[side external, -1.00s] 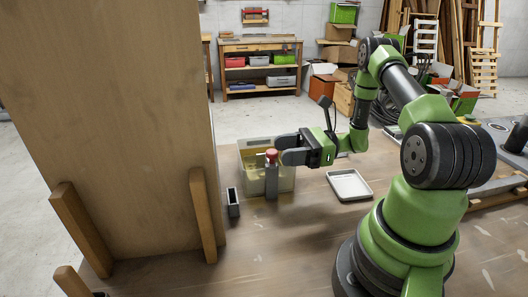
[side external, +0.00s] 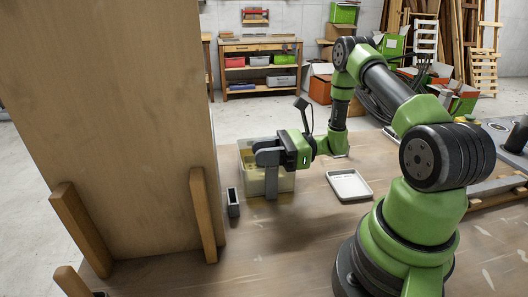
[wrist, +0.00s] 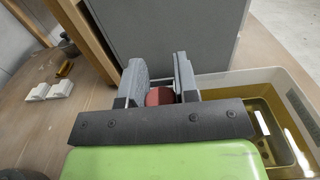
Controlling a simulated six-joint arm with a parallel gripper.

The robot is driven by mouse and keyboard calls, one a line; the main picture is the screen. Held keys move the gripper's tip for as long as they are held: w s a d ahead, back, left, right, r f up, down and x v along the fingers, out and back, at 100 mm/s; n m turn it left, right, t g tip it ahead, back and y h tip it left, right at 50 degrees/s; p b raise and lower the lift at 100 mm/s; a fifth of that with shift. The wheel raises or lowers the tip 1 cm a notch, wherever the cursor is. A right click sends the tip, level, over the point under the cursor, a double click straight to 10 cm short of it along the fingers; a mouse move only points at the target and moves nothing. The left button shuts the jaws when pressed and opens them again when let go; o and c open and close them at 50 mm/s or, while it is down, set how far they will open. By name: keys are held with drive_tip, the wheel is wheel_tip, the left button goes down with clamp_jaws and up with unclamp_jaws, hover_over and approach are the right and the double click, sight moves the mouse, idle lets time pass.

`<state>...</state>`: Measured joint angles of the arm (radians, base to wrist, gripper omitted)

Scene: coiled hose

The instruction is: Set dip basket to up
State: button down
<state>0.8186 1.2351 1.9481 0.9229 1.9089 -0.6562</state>
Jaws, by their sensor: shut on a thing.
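The clear tub (side external: 287,180) with yellowish liquid stands on the table beyond a grey post (side external: 271,184); the tub also shows at the right in the wrist view (wrist: 290,83). A slotted shape (wrist: 275,138), perhaps the dip basket, lies in the liquid; its height is hard to judge. My gripper (side external: 268,153) is over the top of the post. In the wrist view its fingers (wrist: 159,88) are shut on the red knob (wrist: 158,97), which shows between them. The knob is hidden behind the fingers in the side view.
A tall wooden panel (side external: 120,120) with wooden feet stands left of the tub. A small dark open box (side external: 233,203) is beside its foot. A white tray (side external: 349,185) lies to the right. Small white blocks (wrist: 48,92) show in the wrist view. The front table is clear.

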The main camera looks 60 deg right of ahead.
drive_tip(key=shift+r, duration=2.75)
drive_tip(key=c, duration=0.9)
unclamp_jaws()
drive_tip(key=shift+o, duration=0.2)
drive_tip(key=v, duration=1)
